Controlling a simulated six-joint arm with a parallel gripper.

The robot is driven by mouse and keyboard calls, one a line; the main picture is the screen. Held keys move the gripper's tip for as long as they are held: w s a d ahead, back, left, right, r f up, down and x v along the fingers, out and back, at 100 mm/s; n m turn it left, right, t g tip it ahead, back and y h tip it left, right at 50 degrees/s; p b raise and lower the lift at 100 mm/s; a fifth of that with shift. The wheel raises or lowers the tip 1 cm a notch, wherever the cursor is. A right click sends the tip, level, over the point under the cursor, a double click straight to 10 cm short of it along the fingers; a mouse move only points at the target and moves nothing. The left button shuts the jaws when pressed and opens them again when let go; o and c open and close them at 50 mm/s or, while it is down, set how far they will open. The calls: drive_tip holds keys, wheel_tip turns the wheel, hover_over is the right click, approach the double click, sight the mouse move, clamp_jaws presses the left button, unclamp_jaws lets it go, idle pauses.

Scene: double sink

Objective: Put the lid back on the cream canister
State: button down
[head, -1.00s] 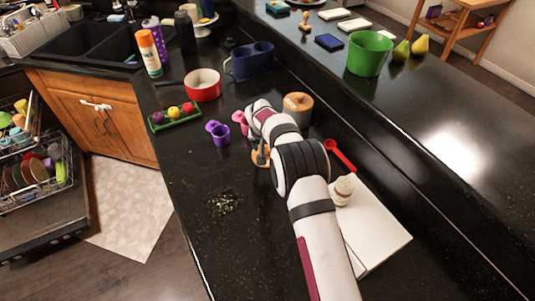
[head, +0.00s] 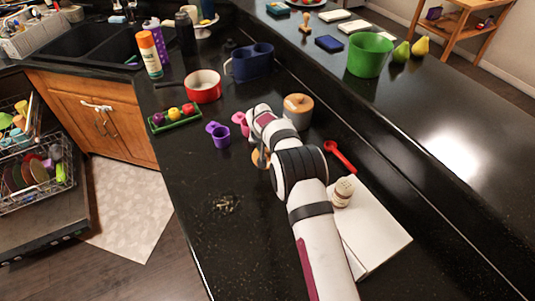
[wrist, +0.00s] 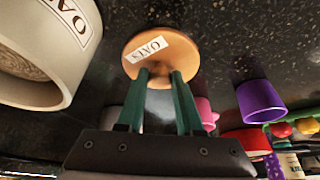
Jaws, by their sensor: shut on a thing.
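The lid is a round tan wooden disc (wrist: 178,57) with a white "OATS" label. My gripper (wrist: 160,78) has its two green fingers shut on the lid's knob. In the head view the lid (head: 258,158) shows as a small tan edge beside my wrist, which hides most of it and the fingers. I cannot tell whether it touches the counter. The cream canister (wrist: 38,88) stands at the left of the wrist view, uncovered, with oat-like contents inside and an "OATS" label. In the head view the canister (head: 297,120) is just right of my wrist, apart from the lid.
Purple (head: 221,138) and pink (head: 241,121) cups stand left of my wrist. A red pot (head: 203,88) and a green tray (head: 176,122) are behind them. A red spoon (head: 340,156), white board (head: 372,235) and small jar (head: 343,192) lie right of my arm. The front-left counter is mostly clear.

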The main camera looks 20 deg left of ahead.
wheel_tip(320, 180, up, 10)
drive_tip(key=d, duration=0.1)
drive_tip(key=s+d+r+n+y, duration=0.1)
drive_tip(key=s+d+r+n, duration=0.15)
drive_tip(key=d, duration=0.35)
drive_tip(key=s+d+r+n+y, duration=0.1)
drive_tip(key=s+d+r+n, duration=0.15)
drive_tip(key=d, duration=0.35)
wheel_tip(320, 180, down, 6)
drive_tip(key=shift+w+a, duration=0.2)
drive_tip(key=shift+w, duration=0.15)
drive_tip(key=shift+f, duration=0.15)
idle(0.9)
unclamp_jaws()
idle(0.6)
wheel_tip(320, 180, up, 7)
idle(0.7)
